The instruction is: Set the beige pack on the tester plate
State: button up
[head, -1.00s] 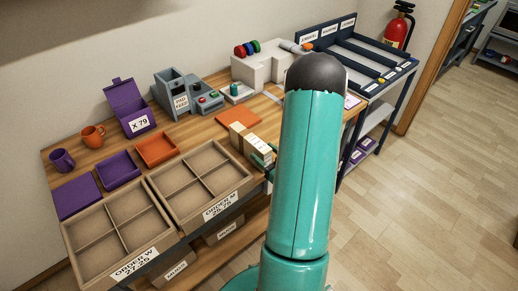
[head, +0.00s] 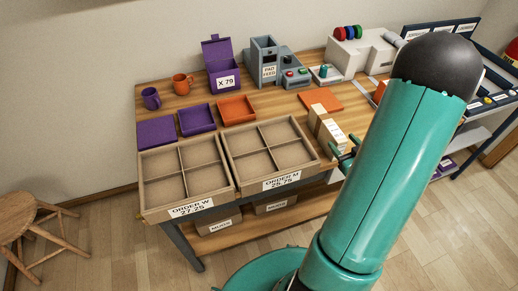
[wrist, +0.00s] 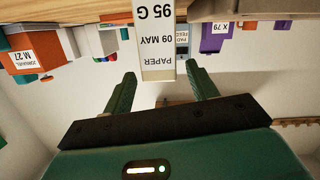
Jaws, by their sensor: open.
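The beige pack (head: 331,134) stands upright near the front edge of the wooden table, right of the order trays. In the wrist view the beige pack (wrist: 154,45) shows its label upside down, reading PAPER, 09 MAY, 95 G. My gripper (wrist: 163,90) is open, with the pack's end ahead of and between its two green fingers; I cannot tell whether they touch it. In the head view my gripper (head: 346,148) is beside the pack, partly hidden by my arm. I cannot tell for sure which surface is the tester plate; a small pale device (head: 325,76) stands at the back.
Two divided order trays (head: 229,170) fill the table's front. Behind them are orange and purple trays (head: 237,107), mugs, a purple box (head: 222,72) and a grey pad feeder (head: 264,62). An orange mat (head: 321,99) lies behind the pack. A wooden stool (head: 28,212) stands at left.

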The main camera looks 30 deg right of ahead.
aim_at(334, 135)
jog(key=shift+n+g+h, duration=0.3)
jog(key=shift+g+h, duration=0.1)
jog(key=shift+g, duration=0.3)
jog(key=w+r, duration=0.2)
jog(key=w, duration=0.1)
jog(key=w+r, duration=0.1)
jog(key=shift+w+a+r, duration=0.2)
jog(key=shift+a+r, duration=0.05)
jog(key=shift+a, duration=0.1)
jog(key=w+a+r+m+g+h, duration=0.15)
jog(key=w+a+r+g, duration=0.25)
jog(key=a+r, duration=0.55)
jog(key=s+a+r+g+y, duration=0.1)
jog(key=s+a+r, duration=0.2)
jog(key=a, duration=0.7)
notch_tip(334, 135, up, 2)
jog(key=shift+s+r+g, duration=0.15)
jog(key=shift+s+g, duration=0.05)
jog(key=shift+g, duration=0.1)
jog(key=shift+o, duration=0.4)
jog(key=s+a+r+g+y, duration=0.2)
jog(key=s+a+g+y, duration=0.1)
jog(key=s+a, duration=0.8)
jog(key=shift+a+r+n+y, duration=0.35)
jog(key=shift+a+r+n, duration=0.1)
jog(key=shift+a, duration=0.7)
jog(key=c, duration=0.6)
jog(key=shift+o, duration=0.2)
jog(key=shift+a, duration=0.1)
jog(key=shift+a, duration=0.1)
